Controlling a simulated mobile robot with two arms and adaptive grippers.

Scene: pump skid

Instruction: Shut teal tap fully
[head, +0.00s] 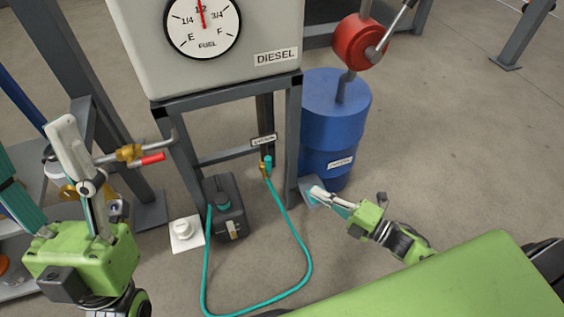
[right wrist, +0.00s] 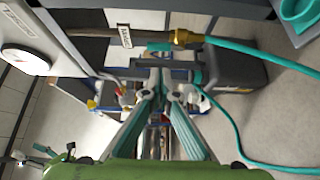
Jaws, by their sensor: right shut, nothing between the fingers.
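The teal tap (head: 268,162) is a small teal handle on a brass body, low on the tank stand below a small label. In the right wrist view the teal handle (right wrist: 158,46) lies roughly in line with the brass body (right wrist: 184,38) and the hose. A teal hose (head: 309,262) runs from it in a loop to the dark can. My right gripper (head: 318,193) is shut and empty, to the right of and below the tap, apart from it. My left gripper (head: 72,128) is raised at the left, far from the tap; its finger opening is unclear.
A grey diesel tank (head: 253,25) with a fuel gauge stands above. A dark can (head: 229,197) and a white pad (head: 185,240) are on the floor. A blue drum (head: 325,113) stands right. A red-handled brass valve (head: 130,153) is beside my left gripper.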

